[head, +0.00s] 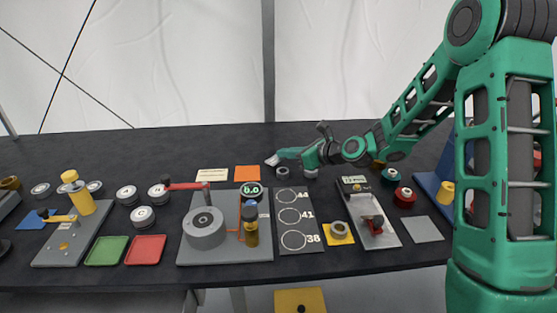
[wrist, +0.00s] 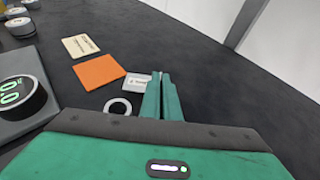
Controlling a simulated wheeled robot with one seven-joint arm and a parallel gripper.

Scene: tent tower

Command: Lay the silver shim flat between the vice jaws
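My gripper (head: 278,157) reaches left over the back of the bench, and its fingers also show in the wrist view (wrist: 161,95). The fingers are nearly together. A thin silver piece, apparently the silver shim (head: 271,161), sticks out past the fingertips in the head view. In the wrist view a narrow light strip (wrist: 160,75) shows between the fingers, and most of it is hidden. A grey plate with a red-handled fixture (head: 372,220) stands at right centre. It may be the vice, but I cannot make out its jaws.
An orange square (head: 247,173) and a cream card (head: 212,175) lie left of the gripper. A pale card (wrist: 137,83) and a ring (wrist: 117,107) lie by the fingers. A grey base with a round drum (head: 204,228) and a numbered board (head: 297,244) stand nearer the front.

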